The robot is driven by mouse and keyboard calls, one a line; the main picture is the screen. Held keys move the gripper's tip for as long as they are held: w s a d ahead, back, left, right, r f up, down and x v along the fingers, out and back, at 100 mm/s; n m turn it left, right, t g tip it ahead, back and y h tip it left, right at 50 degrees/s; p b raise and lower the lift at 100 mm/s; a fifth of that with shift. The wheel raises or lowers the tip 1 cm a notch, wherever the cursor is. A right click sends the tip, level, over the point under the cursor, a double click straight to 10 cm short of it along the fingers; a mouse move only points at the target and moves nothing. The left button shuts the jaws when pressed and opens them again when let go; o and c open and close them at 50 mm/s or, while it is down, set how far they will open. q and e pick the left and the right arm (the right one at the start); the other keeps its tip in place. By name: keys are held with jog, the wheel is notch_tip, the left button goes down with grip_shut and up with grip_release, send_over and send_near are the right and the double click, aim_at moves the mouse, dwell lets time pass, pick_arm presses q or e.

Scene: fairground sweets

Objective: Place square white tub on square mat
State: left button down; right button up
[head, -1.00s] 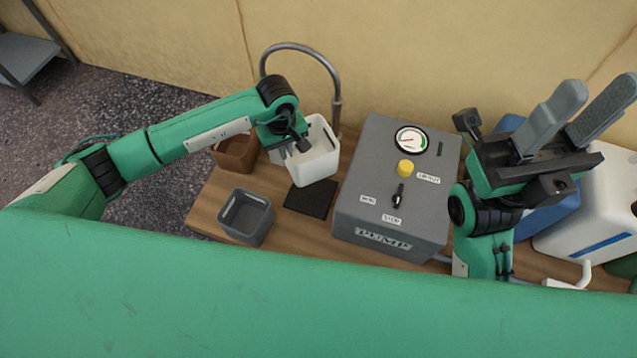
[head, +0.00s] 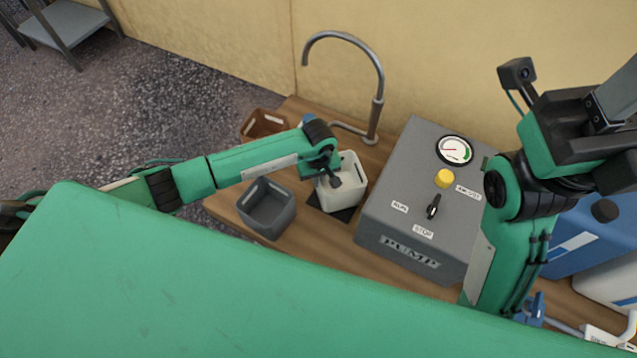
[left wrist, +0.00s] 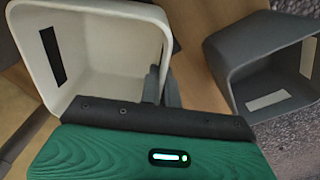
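The square white tub (head: 353,190) is upright over the dark square mat (head: 345,214), whose edges show at its front and left. I cannot tell whether its base touches the mat. My left gripper (head: 334,182) is at the tub's near left wall. In the left wrist view the tub's open top (left wrist: 112,50) is empty, with a dark slot in its far wall. There my left gripper (left wrist: 163,86) has one finger inside and one outside, shut on the wall. My right gripper (head: 618,105) is at the right edge, its fingertips cut off.
A grey square tub (head: 267,212) stands close left of the mat, also in the left wrist view (left wrist: 235,75). A brown tub (head: 262,125) is behind it. The grey pump box (head: 400,215) stands close on the right. A curved tap (head: 377,100) rises behind.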

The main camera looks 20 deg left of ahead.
pick_arm(q)
jog(key=shift+f, duration=0.7)
jog(key=shift+r, duration=0.1)
jog(key=c, duration=1.6)
grip_release()
jog(key=shift+c, duration=0.2)
